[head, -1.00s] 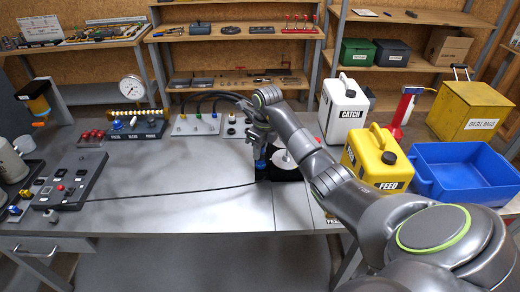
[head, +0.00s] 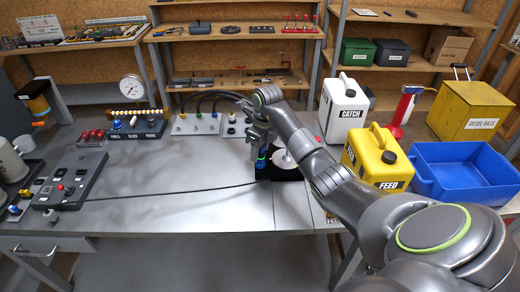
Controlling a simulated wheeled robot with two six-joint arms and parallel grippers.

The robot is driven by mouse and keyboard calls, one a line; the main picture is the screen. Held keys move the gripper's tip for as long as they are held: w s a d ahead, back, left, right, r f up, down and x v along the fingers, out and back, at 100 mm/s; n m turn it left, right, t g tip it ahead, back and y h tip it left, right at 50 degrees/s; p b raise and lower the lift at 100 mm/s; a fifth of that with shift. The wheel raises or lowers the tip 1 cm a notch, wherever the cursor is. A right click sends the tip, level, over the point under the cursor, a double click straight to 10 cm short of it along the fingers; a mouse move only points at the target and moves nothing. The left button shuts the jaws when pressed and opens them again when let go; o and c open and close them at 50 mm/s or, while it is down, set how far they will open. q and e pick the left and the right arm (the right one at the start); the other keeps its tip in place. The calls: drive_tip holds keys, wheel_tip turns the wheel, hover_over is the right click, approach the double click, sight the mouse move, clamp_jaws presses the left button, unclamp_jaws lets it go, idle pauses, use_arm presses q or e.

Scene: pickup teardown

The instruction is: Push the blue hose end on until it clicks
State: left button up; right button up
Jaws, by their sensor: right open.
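My right gripper (head: 262,148) points down, open, over a small blue part (head: 261,163) with a green band at the middle of the bench. The gripper is very close to this part; whether they touch I cannot tell. The part stands on a dark base (head: 286,172) beside a pale round disc (head: 285,159). Black hoses (head: 212,96) curve from a pale panel with coloured fittings (head: 196,124) toward my right wrist. My wrist hides their far ends, and I cannot make out for certain which is the blue hose end. My left gripper is not in view.
A white CATCH jug (head: 342,110), yellow FEED jug (head: 377,158) and blue bin (head: 462,172) stand to the right. A pressure gauge (head: 132,87) and a switch box (head: 70,182) stand left. A thin black cable (head: 160,193) crosses the otherwise clear bench front.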

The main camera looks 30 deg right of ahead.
drive_tip(key=r, duration=0.2)
drive_tip(key=r+b, duration=0.2)
drive_tip(key=r, duration=0.1)
drive_tip(key=shift+s+d+r, duration=0.2)
drive_tip(key=shift+s+r, duration=0.05)
drive_tip(key=shift+r, duration=0.1)
wheel_tip(320, 180, up, 11)
drive_tip(key=s+p, duration=0.1)
drive_tip(key=p, duration=1)
drive_tip(key=shift+s+d+r, duration=0.2)
drive_tip(key=shift+d, duration=0.05)
